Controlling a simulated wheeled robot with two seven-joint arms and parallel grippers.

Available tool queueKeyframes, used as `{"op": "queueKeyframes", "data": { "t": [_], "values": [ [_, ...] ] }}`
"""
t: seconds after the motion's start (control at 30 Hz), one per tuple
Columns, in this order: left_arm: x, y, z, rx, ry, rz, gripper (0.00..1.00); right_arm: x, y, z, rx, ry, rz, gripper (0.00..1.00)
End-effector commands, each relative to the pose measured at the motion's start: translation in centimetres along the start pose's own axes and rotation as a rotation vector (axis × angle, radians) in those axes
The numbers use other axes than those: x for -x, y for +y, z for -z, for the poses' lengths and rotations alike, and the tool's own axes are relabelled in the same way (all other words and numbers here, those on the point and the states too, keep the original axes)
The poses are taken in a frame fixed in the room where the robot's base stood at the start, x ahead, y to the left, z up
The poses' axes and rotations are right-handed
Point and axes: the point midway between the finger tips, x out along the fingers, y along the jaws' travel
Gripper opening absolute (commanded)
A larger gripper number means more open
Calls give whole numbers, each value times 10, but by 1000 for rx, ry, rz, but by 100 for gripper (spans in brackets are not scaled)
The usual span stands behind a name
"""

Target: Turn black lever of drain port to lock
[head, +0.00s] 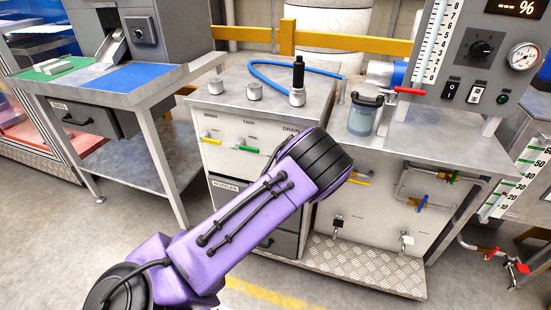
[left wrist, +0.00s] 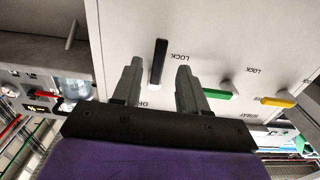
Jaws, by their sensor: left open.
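The black lever (left wrist: 159,62) of the drain port shows in the left wrist view on a pale panel, its long side running up and down the picture. A LOCK label (left wrist: 180,57) is beside it, and the DRAIN label is partly covered by a finger. My left gripper (left wrist: 159,67) is open, with one finger on each side of the lever in the picture; I see no contact and cannot tell the depth gap. In the head view my purple left arm hides the black lever and the gripper; the DRAIN label (head: 291,129) shows above. My right gripper is not in view.
A green lever (left wrist: 217,93) and a yellow lever (left wrist: 278,101) lie sideways on the same panel. The cabinet top (head: 232,95) carries metal caps, a black-handled fitting (head: 298,80) and a blue hose (head: 275,80). A lidded jar (head: 362,115) stands on the right bench.

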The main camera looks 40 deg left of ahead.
Motion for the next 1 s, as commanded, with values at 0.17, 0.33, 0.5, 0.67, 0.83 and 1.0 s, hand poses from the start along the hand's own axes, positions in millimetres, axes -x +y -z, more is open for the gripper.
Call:
{"op": "queueKeyframes", "data": {
  "t": [0.17,0.33,0.5,0.67,0.83,1.0],
  "values": [
    [40,0,0,-4,-1,-1,43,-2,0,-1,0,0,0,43],
    [58,0,0,-1,2,0,43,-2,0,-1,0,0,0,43],
    [60,-1,1,-1,3,1,43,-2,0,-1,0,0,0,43],
    [60,-1,1,-1,3,1,43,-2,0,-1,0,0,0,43],
    [60,0,1,-1,2,1,43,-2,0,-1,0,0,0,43],
    [61,-2,-12,-32,-67,6,43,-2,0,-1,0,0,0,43]
  ]
}}
